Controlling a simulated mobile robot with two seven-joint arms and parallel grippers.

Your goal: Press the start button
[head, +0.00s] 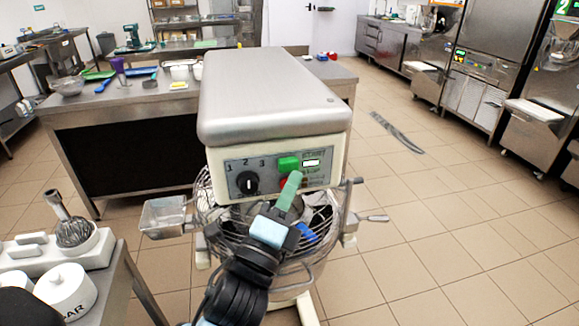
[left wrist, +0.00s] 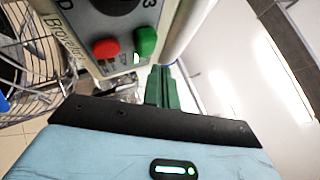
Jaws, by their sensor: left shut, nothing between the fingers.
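The mixer (head: 270,90) has a control panel on its front. The green start button (head: 289,164) sits at the top of the panel, with a red button (head: 284,185) below it, partly covered by my fingers. My left gripper (head: 293,178) is shut and empty, its green fingers pointing up at the panel just below the green button. In the left wrist view the green button (left wrist: 146,42) shows clear beside the red button (left wrist: 106,48). The fingertips (left wrist: 161,69) look apart from the green button there. My right gripper is not in view.
A black dial (head: 247,182) is left of the buttons. A wire guard (head: 209,205) surrounds the bowl below the panel, and a metal chute (head: 163,217) sticks out left. A steel table (head: 125,95) stands behind. The floor on the right is mostly clear.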

